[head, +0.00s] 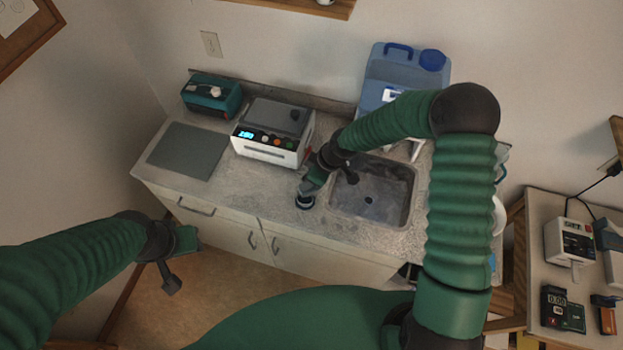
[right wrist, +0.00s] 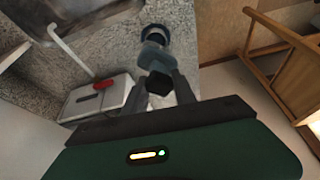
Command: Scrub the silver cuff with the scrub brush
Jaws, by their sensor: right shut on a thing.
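My right gripper (head: 311,186) is over the counter's front part, just left of the sink. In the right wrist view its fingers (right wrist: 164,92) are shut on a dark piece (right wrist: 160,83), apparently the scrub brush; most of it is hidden. A small round blue-grey thing with a dark end (head: 305,202) is right at the fingertips; it also shows in the right wrist view (right wrist: 155,36). I cannot tell whether it is part of the brush or a separate piece. I cannot make out the silver cuff. My left gripper (head: 180,262) hangs in front of the cabinet, its jaw opening unclear.
The sink (head: 372,205) lies right of my right gripper. A white cleaner unit with a blue display (head: 268,148) stands behind it. A grey mat (head: 188,151), a teal box (head: 211,93) and a blue jug (head: 400,75) are also on the counter. A side table (head: 538,275) holds instruments.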

